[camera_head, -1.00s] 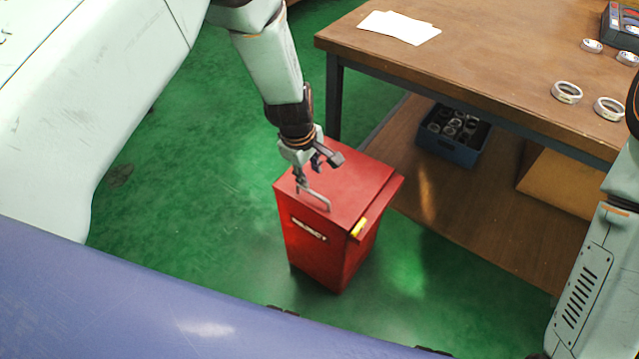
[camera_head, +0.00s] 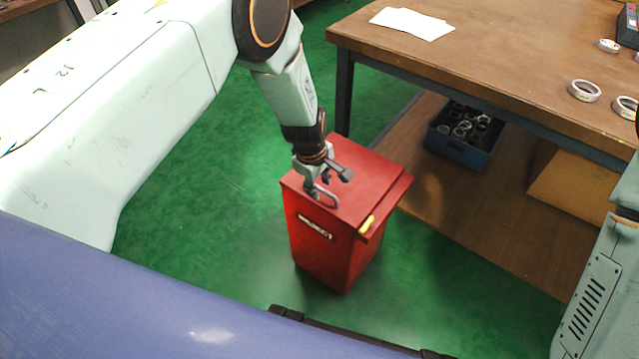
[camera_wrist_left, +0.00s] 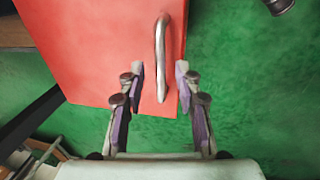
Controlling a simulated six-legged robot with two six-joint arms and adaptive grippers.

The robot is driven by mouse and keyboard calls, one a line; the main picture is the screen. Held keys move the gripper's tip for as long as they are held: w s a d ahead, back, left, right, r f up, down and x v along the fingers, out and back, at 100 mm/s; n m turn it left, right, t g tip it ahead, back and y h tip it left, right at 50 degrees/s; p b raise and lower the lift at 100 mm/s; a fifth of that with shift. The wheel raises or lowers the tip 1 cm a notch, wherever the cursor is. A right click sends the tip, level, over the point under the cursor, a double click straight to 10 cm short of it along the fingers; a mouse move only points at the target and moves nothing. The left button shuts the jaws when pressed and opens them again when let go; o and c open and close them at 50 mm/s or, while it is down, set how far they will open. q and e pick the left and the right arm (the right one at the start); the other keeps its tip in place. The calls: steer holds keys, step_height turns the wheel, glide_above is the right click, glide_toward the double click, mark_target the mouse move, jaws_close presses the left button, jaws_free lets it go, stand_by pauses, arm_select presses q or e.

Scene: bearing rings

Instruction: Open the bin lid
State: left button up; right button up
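The red bin (camera_head: 325,252) stands on the green floor with its lid (camera_head: 368,187) down. A bent metal handle (camera_head: 330,199) rises from the lid near its left edge. My left gripper (camera_head: 329,181) is just above the lid at the handle. In the left wrist view, the two fingers (camera_wrist_left: 160,78) are open and spread. The silver handle (camera_wrist_left: 161,40) runs between their tips, with a gap on both sides. The red lid (camera_wrist_left: 95,50) fills the upper left there. My right gripper is out of view.
A brown worktable (camera_head: 490,60) stands behind and right of the bin, with white papers (camera_head: 412,23) and tape-like rings (camera_head: 584,91) on top. A blue crate (camera_head: 462,140) of rings sits on its lower shelf. A yellow piece (camera_head: 366,225) is on the bin's front edge.

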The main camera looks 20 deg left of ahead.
arm_select(q)
jaws_close()
stand_by(0.6)
